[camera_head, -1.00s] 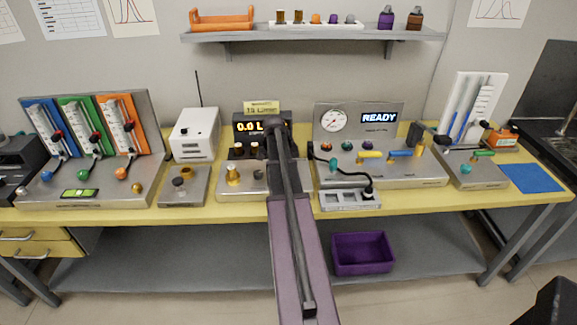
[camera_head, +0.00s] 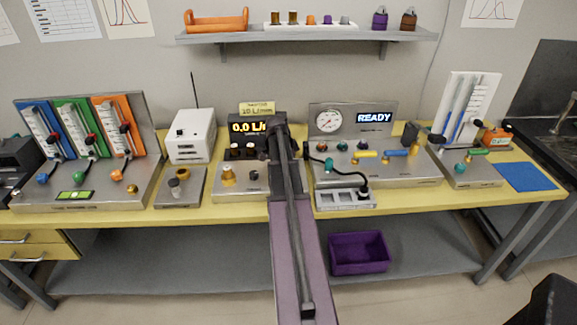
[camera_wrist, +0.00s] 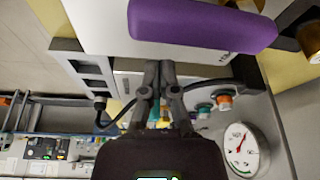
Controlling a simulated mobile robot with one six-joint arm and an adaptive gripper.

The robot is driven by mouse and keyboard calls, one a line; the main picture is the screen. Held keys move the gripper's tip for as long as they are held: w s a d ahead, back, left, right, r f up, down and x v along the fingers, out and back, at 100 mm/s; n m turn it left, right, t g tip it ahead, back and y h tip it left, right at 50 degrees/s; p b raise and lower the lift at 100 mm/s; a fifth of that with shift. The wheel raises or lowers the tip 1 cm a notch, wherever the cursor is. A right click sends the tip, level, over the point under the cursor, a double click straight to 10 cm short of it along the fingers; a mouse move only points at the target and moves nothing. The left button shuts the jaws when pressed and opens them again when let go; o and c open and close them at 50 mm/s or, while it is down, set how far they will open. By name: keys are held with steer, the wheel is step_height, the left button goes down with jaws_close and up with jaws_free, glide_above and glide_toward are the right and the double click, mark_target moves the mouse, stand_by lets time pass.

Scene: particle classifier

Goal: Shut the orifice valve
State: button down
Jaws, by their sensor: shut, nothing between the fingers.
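A purple lever handle (camera_wrist: 200,24) lies close in front of my gripper in the wrist view, lengthwise across a pale metal base. I take it as the orifice valve's handle, but the small label beside it is too blurred to read. In the head view I cannot make it out; my arm covers that part of the bench. My gripper (camera_wrist: 160,68) is shut and empty, its fingertips a little below the purple handle in the wrist picture and seemingly apart from it. In the head view the gripper end (camera_head: 277,128) is a dark shape by the flow display.
A gauge (camera_wrist: 241,150) and an orange knob (camera_wrist: 224,101) stand close beside my gripper. The slotted grey block (camera_wrist: 92,72) with a black cable is on the other side. A brass fitting (camera_wrist: 312,38) is near the handle. A READY panel (camera_head: 375,118) stands behind.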

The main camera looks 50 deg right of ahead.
steer(key=shift+s+d, duration=0.5)
steer(key=shift+d, duration=0.05)
steer(key=shift+a+r+p, duration=0.1)
steer(key=shift+r+p, duration=0.85)
steer(key=shift+p, duration=0.05)
steer(key=p+v, duration=0.7)
steer(key=v, duration=0.1)
steer(key=shift+w, duration=0.35)
steer(key=w+a+n, duration=0.4)
steer(key=a+n, duration=0.2)
steer(key=a, duration=0.8)
steer(key=s+a+n+t+y, duration=0.1)
steer(key=a+n, duration=0.8)
steer(key=a, duration=1)
steer(key=s+a+f+n+t+y, duration=0.1)
steer(key=a+n, duration=0.8)
steer(key=a, duration=0.9)
steer(key=s+y, duration=0.1)
steer(key=s, duration=0.1)
steer(key=shift+s+a+n, duration=0.3)
steer(key=shift+s+a, duration=0.05)
steer(key=shift+s, duration=0.05)
steer(key=shift+s+f, duration=0.1)
